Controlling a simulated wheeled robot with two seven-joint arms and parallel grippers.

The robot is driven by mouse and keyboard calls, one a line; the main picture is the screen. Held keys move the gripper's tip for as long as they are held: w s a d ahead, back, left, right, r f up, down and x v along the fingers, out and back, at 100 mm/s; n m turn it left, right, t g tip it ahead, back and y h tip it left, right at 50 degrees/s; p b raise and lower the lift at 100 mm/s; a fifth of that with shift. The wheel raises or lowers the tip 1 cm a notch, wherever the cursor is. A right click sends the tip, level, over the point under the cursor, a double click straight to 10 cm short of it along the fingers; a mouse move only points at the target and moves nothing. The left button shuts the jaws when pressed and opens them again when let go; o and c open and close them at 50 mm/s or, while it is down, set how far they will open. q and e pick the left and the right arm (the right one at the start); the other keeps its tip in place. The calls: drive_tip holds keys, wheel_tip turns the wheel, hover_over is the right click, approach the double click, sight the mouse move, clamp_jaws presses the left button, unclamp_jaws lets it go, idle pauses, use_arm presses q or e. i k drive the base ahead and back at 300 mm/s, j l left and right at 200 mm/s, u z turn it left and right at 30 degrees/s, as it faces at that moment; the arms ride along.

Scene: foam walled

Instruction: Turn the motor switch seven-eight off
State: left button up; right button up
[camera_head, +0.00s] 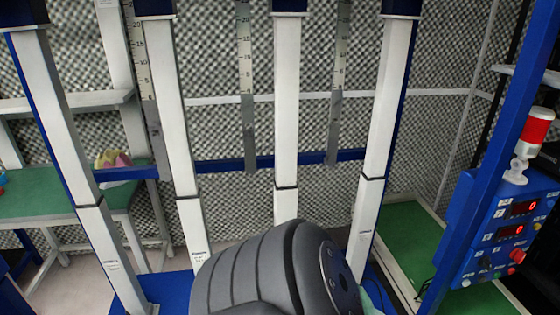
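A blue control panel (487,236) stands at the right side, seen at a slant. It carries two red digital displays, an upper one (524,206) and a lower one (511,232). A red button or knob (517,256) sits below them. Small dark switches or knobs (484,263) are on the lower part. The labels are too small to read, so I cannot tell which one is motor switch seven-eight or how it is set. Neither of my grippers is in view.
A red and white signal lamp (533,135) stands above the panel, beside a slanted blue post (500,130). White and blue uprights (287,110) with rulers (246,80) fill the middle. A green table (40,195) is at left. Grey foam covers the walls.

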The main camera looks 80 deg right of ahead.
sight(517, 254)
drive_tip(key=z, duration=4.2)
